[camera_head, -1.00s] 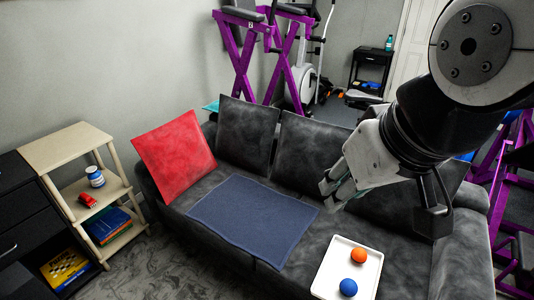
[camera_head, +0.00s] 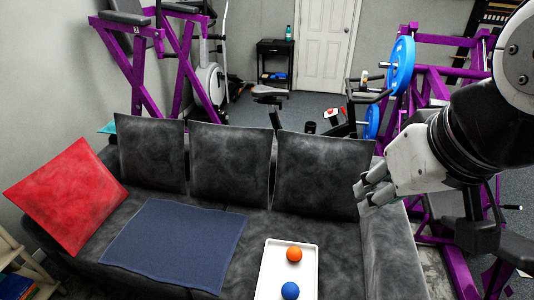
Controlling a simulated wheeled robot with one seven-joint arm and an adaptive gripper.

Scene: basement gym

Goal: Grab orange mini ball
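The orange mini ball (camera_head: 294,254) rests in a white tray (camera_head: 272,262) on the sofa, at the bottom middle of the head view. A blue ball (camera_head: 290,290) lies in the same tray, just in front of it. My gripper (camera_head: 364,192) is up and to the right of the tray, above the sofa's right side, with its fingers pointing left. The two fingers look parted with nothing between them. The gripper is well apart from the orange ball.
The dark grey sofa (camera_head: 240,230) carries a blue cloth (camera_head: 172,240), a red cushion (camera_head: 66,196) and grey back cushions (camera_head: 232,158). Purple gym frames (camera_head: 462,270) stand right and behind. A wooden shelf (camera_head: 30,262) is at the left edge.

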